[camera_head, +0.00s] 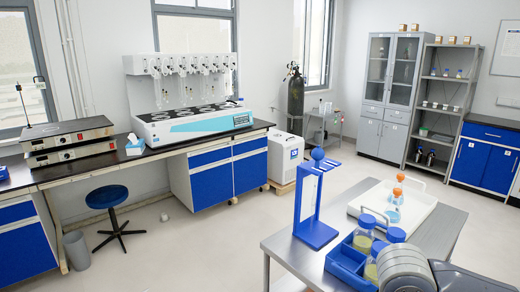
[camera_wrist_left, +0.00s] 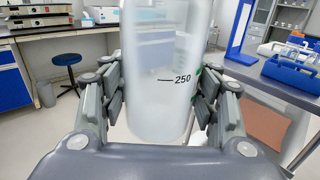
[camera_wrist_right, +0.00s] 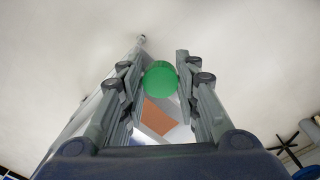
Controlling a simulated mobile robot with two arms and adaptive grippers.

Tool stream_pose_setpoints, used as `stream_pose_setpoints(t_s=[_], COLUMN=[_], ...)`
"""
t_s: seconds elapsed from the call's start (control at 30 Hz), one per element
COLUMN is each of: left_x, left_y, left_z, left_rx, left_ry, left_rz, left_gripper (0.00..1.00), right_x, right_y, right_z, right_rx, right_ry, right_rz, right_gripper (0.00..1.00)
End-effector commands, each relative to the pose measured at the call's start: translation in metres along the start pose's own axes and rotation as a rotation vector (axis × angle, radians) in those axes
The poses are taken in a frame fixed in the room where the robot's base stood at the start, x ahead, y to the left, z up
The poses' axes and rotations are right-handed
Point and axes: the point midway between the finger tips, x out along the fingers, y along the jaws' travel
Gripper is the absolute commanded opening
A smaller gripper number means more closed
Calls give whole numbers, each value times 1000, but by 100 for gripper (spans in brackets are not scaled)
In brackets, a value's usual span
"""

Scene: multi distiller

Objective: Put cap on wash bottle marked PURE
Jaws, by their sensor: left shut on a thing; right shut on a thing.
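A translucent white wash bottle with a "250" mark (camera_wrist_left: 165,110) fills the middle of the left wrist view. My left gripper (camera_wrist_left: 160,85) is shut on its body, with fingers on both sides. Its top is outside the picture, and I see no PURE marking on the visible side. In the right wrist view a round green cap (camera_wrist_right: 160,78) sits between the fingertips of my right gripper (camera_wrist_right: 160,66), which is shut on it.
A grey metal table (camera_head: 283,244) at the lower right carries a blue stand (camera_head: 317,234), a blue carrier (camera_head: 345,262) with several blue-capped bottles, and a white tray (camera_head: 425,213) with orange-topped flasks. A black-topped bench (camera_head: 95,172) and blue stool (camera_head: 107,196) stand left. Open floor lies between.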

Motion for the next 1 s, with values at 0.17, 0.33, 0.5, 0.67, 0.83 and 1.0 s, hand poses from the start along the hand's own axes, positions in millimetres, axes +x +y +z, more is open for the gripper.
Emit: stream_pose_setpoints(t_s=[0.17,0.33,0.5,0.67,0.83,1.0], left_x=[0,0,5,14,26,36], left_y=[0,0,-9,-31,-58,-81], left_z=[2,2,3,5,8,9], left_rx=[0,0,0,2,4,4], left_ry=[-3,-3,-4,-9,-11,-11], left_rz=[0,-2,-46,-155,-289,-407], left_gripper=[44,44,44,44,44,44], right_x=[0,0,1,1,1,1], right_y=[0,0,0,0,0,0], right_z=[0,0,0,0,0,0], right_rx=[0,0,1,1,1,1], right_ry=[0,0,0,0,0,0], right_rz=[0,0,0,0,0,0], right_gripper=[21,21,21,21,21,21])
